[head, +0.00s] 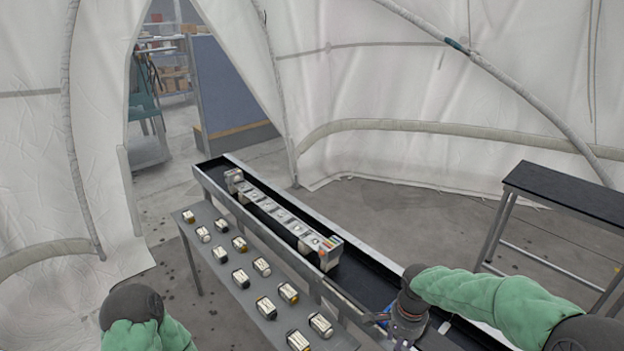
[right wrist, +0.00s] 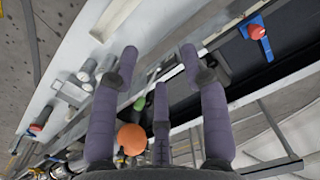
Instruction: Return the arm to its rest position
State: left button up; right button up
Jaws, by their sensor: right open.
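My right arm, in a green sleeve, comes in from the right in the head view. Its gripper (head: 385,325) is low over the near end of the black-topped bench (head: 362,284). In the right wrist view the purple fingers of the right gripper (right wrist: 158,66) are spread open with nothing between their tips. My left arm shows only as a green sleeve and dark joint at the lower left of the head view. The left gripper is out of the picture.
A grey side shelf (head: 245,297) holds several small cylinders. A rack of pale blocks (head: 285,218) stands on the bench. A dark table (head: 570,195) is at the right. In the right wrist view a red button (right wrist: 256,32) and an orange ball (right wrist: 132,139) show.

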jog(key=s+a+f+n+y+b, duration=0.15)
jog(key=a+f, duration=0.25)
jog(key=f, duration=0.5)
jog(key=s+a+f+n+y+b, duration=0.1)
jog(key=s+a+f+n+b, duration=0.15)
jog(key=f, duration=0.65)
pick_arm(q)
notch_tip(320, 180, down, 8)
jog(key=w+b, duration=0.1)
jog(key=b, duration=0.3)
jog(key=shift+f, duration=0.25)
pick_arm(e)
jog(key=s+a+f+n, duration=0.2)
jog(key=s+f, duration=0.4)
jog(key=f, duration=0.2)
jog(key=s+a+f+n+y, duration=0.1)
jog(key=s+a+f+n, duration=0.2)
jog(key=s+f, duration=0.4)
jog(key=shift+a+f, duration=0.25)
jog(key=shift+f, duration=0.1)
